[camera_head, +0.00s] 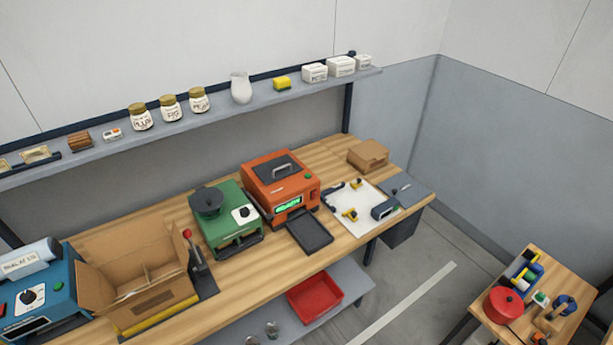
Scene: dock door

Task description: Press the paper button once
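No button can be read as marked paper at this size. An orange machine (262,178) stands on the wooden bench, with a grey handle on its dark top panel. A small green button (309,176) sits at its upper right front. A lit green display (288,206) is on its front, its text too small to read. A dark flat tray (309,231) extends in front of it. Neither of my grippers is in view.
A green machine (226,233) with a dark hopper stands left of the orange one. An open cardboard box (140,270) and a blue machine (40,300) are further left. A white board (345,215) with small tools lies right. A shelf (215,112) with jars runs behind.

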